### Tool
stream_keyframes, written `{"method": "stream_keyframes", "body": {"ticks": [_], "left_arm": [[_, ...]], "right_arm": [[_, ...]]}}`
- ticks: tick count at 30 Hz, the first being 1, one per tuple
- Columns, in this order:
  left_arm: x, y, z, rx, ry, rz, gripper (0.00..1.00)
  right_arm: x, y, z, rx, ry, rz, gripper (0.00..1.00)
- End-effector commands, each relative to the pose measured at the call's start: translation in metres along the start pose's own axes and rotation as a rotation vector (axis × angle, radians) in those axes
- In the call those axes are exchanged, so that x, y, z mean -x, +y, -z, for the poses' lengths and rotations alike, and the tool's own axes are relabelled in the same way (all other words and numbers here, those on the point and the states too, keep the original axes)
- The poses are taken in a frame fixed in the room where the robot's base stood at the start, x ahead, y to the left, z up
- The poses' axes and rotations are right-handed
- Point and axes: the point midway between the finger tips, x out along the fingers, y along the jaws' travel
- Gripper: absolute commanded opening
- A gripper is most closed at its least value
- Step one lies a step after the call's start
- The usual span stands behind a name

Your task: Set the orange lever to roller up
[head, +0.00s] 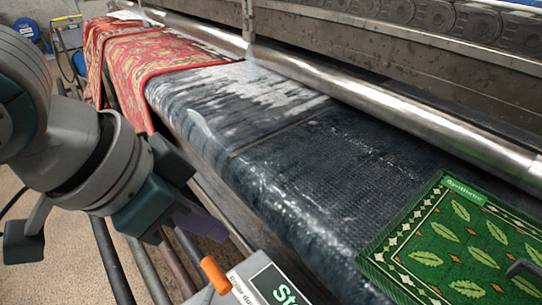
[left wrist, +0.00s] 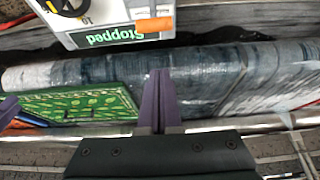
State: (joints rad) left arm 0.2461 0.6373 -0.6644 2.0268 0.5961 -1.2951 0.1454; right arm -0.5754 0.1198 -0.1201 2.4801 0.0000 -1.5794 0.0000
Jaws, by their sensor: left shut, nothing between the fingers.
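The orange lever (head: 215,275) sticks up beside the white control box (head: 242,280) at the bottom of the head view. The label by it reads "roller do…", cut off. In the left wrist view the lever (left wrist: 154,26) lies across the box's edge near the "Stopped" display (left wrist: 108,36). My left gripper (head: 203,224) has purple fingers, shut and empty, above and to the left of the lever in the head view, apart from it. The fingers show in the left wrist view (left wrist: 160,88), below the lever in the picture. A purple piece at that view's left edge may be my right gripper.
A wet dark roller bed (head: 330,170) runs across the middle. A red patterned rug (head: 150,55) lies at its far end. A steel roller (head: 380,100) stands behind. Metal bars lie below my left arm.

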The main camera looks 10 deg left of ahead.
Motion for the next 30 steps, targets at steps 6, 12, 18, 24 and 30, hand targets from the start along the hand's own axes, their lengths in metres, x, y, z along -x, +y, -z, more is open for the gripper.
{"method": "stream_keyframes", "body": {"ticks": [6,12,18,24,30], "left_arm": [[0.001,0.000,0.000,0.000,0.000,0.000,0.00],[-0.005,0.000,0.000,0.001,-0.001,-0.001,0.00],[-0.035,0.001,0.000,0.003,0.000,-0.002,0.00],[-0.078,0.001,-0.001,0.002,-0.001,-0.001,0.00],[-0.092,-0.001,-0.006,0.000,-0.002,0.001,0.00]], "right_arm": [[0.000,-0.001,-0.003,0.000,-0.009,0.001,0.50],[-0.002,-0.001,-0.004,0.000,-0.010,0.001,0.50],[-0.010,-0.001,-0.007,0.000,-0.010,0.001,0.50],[-0.021,-0.001,-0.010,0.001,-0.008,0.000,0.50],[-0.020,-0.001,-0.009,0.001,-0.009,0.000,0.50]]}}
